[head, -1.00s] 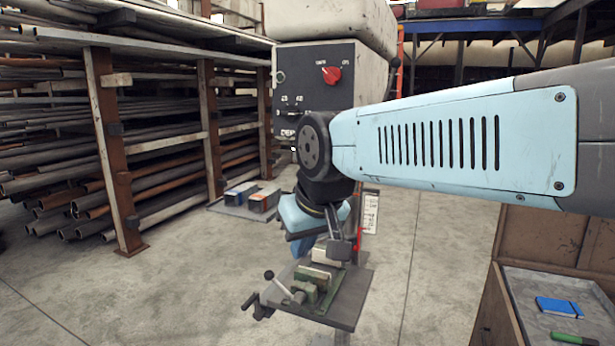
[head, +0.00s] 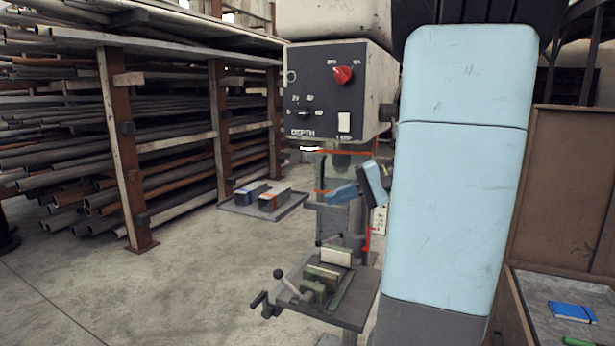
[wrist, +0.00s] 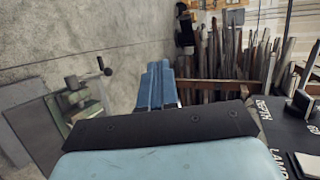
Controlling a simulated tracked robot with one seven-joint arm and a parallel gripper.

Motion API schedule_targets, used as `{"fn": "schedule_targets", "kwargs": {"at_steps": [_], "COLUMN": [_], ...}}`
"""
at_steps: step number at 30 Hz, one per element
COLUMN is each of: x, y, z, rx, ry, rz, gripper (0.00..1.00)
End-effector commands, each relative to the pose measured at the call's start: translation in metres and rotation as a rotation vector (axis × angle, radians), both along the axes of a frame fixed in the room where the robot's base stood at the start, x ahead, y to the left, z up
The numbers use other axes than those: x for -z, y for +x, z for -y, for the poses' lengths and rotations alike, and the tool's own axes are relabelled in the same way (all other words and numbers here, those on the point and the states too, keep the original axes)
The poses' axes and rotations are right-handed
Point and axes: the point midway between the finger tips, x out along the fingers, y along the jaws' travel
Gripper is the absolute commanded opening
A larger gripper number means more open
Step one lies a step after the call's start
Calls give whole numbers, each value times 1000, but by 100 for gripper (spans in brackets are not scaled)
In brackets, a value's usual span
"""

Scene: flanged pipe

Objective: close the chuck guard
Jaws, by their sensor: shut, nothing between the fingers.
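The drill press head (head: 340,90) has a dark panel with a red knob. Below it, a clear panel with orange edges, seemingly the chuck guard (head: 345,153), hangs around the chuck area. How far it is swung open is hard to tell. My gripper (head: 335,193) has blue fingers pointing left, beside or in front of the guard's lower part; I cannot tell whether they touch. In the wrist view my gripper (wrist: 158,72) shows its blue fingers together, empty. The guard is not clearly visible there.
A vise (head: 320,280) with a lever sits on the drill table (head: 350,308) below, and shows at left in the wrist view (wrist: 82,98). A pipe rack (head: 130,140) stands at left. A bench with a blue book (head: 572,312) is at right. Open floor lies at front left.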

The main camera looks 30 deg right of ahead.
Motion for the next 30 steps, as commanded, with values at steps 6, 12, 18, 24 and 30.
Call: {"fn": "schedule_targets", "kwargs": {"at_steps": [6,12,18,24,30], "x": [-5,-7,-7,-7,-7], "y": [16,14,19,41,69], "z": [95,146,152,133,110], "rx": [195,299,320,316,316], "ry": [175,231,241,240,240], "rz": [184,299,327,324,324], "gripper": [0,0,0,0,0]}}
